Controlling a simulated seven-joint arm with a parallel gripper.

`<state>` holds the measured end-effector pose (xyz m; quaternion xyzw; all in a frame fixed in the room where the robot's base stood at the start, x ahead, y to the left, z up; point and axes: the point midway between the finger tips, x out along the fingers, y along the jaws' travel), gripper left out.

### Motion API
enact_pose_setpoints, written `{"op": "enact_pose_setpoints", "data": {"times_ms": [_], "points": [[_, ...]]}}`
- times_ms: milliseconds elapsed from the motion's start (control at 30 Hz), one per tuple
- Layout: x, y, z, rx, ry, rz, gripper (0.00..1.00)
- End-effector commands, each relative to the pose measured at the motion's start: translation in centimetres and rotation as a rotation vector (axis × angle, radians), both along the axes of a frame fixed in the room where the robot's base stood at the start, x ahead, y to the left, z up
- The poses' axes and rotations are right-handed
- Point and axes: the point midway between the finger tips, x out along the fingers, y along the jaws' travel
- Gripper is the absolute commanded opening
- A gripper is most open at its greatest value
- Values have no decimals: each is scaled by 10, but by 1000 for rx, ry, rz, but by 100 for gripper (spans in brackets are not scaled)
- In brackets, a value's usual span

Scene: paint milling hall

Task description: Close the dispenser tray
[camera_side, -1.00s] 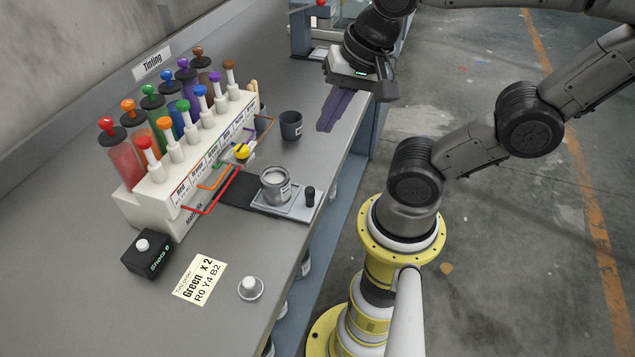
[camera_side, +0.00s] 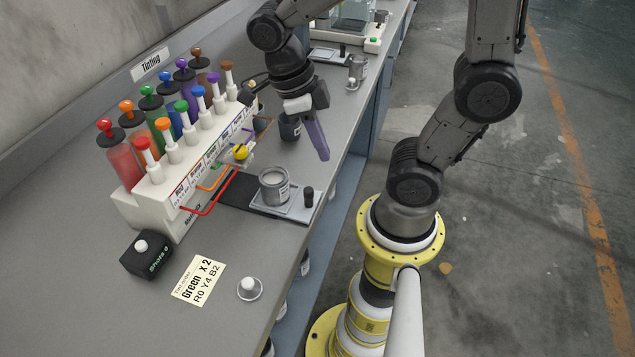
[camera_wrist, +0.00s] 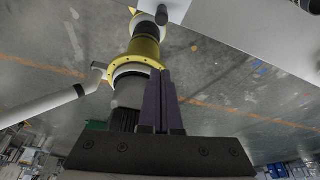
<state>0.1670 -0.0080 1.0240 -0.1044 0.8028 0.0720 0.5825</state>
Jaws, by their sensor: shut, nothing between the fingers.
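The dispenser tray (camera_side: 297,208) is a light grey plate with an upright black knob (camera_side: 308,196). It sticks out from the dispenser (camera_side: 150,205) along a dark track (camera_side: 240,197) towards the bench's front edge. An open paint can (camera_side: 274,186) stands on the tray. My gripper (camera_side: 323,156) is shut and empty, its purple fingers slanting down. In the side view it is above and a little right of the knob, apart from it. The fingers also show in the wrist view (camera_wrist: 160,74), shut together.
A dark cup (camera_side: 289,128) stands just left of my fingers. Red, orange and other coloured bars (camera_side: 215,198) stick out from the dispenser. A small can (camera_side: 357,67) stands farther back.

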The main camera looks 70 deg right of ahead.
Motion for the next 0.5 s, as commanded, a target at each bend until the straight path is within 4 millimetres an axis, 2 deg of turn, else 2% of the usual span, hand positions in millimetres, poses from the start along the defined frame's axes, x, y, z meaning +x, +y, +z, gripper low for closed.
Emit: {"op": "enact_pose_setpoints", "data": {"times_ms": [267, 500], "points": [[-8, -1, -22, -1, 28, 6, 0], [-23, -5, -65, 0, 29, 6, 0]]}}
